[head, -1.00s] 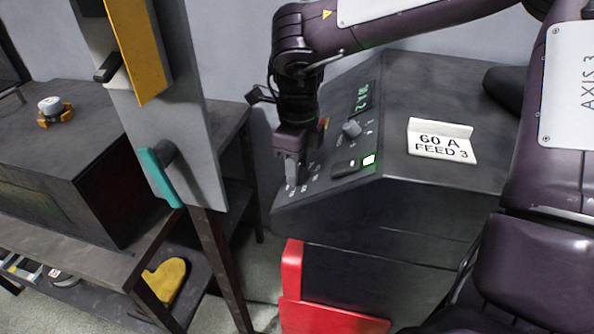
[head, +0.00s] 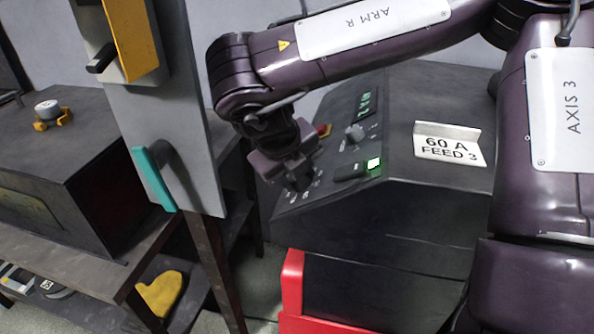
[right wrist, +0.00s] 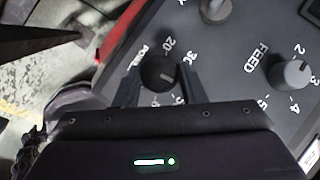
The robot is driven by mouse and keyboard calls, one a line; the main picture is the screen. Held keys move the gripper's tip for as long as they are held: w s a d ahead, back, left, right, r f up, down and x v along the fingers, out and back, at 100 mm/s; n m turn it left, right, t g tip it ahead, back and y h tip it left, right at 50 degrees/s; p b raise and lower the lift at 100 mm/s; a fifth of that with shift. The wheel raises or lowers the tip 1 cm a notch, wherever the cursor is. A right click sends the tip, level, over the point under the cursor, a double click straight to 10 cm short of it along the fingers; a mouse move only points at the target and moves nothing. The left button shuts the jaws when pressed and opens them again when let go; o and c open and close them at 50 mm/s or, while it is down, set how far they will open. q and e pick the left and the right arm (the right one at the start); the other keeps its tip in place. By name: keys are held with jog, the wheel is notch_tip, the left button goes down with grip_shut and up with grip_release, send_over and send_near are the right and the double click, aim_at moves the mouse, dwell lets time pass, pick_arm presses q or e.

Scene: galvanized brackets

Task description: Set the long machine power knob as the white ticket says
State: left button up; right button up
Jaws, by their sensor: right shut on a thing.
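The white ticket (head: 449,148) stands on top of the long machine (head: 440,85) and reads "60 A FEED 3". The power knob (right wrist: 158,72) is a round black knob in the right wrist view, with numbers such as 20 and 30 around it. Its pale mark points right and slightly down; the number there is hidden by a finger. My right gripper (right wrist: 160,80) is shut on the power knob, one finger on each side. In the head view my right gripper (head: 298,180) hides that knob. My left gripper is not in view.
The grey feed knob (right wrist: 290,73) sits to the right of the power knob, and another knob (right wrist: 214,8) above. The panel has a green display (head: 368,102), too small to read surely, and a lit green button (head: 374,165).

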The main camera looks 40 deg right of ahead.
jog(key=shift+m, duration=0.3)
jog(key=o, duration=0.7)
jog(key=shift+r, duration=0.1)
